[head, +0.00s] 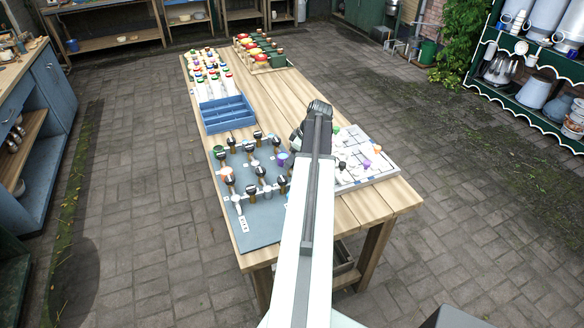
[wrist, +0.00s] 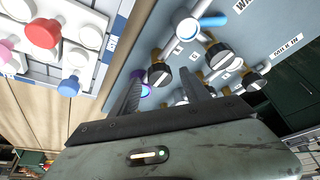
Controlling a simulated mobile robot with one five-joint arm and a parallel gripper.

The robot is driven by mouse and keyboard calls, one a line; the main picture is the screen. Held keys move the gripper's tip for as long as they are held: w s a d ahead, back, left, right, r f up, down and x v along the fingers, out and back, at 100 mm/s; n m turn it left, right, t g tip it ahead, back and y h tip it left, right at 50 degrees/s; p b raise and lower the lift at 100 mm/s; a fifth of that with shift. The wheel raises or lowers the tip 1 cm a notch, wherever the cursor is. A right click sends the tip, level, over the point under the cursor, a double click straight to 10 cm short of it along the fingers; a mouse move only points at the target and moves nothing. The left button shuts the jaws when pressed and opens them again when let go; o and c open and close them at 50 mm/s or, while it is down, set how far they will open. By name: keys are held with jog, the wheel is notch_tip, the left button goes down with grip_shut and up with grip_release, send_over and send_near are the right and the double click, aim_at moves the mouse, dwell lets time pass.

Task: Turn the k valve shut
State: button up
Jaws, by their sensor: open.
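The valve board (head: 235,180) is a grey-blue panel at the near left of the wooden table. It carries several black-knobbed valves with brass stems, plus white, purple and orange pieces. The letters are too small to read, so I cannot tell which is the k valve. In the wrist view my gripper (wrist: 162,90) is open, its two dark fingers pointing at the board. A black-knobbed valve (wrist: 160,73) and a purple piece (wrist: 146,90) show around the fingers. Another black-knobbed valve (wrist: 218,54) is to their right. In the head view my arm hides the fingertips.
A white board with knobs (head: 365,165) lies right of my arm; its red knob (wrist: 43,33) shows in the wrist view. A blue divided tray (head: 226,126) stands behind the valve board. Several coloured bottles and a rack (head: 265,68) are farther back. The table's middle is bare.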

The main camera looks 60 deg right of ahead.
jog(key=shift+w+f, duration=0.15)
jog(key=shift+f, duration=0.4)
jog(key=shift+r, duration=0.15)
grip_shut()
jog(key=shift+d, duration=0.1)
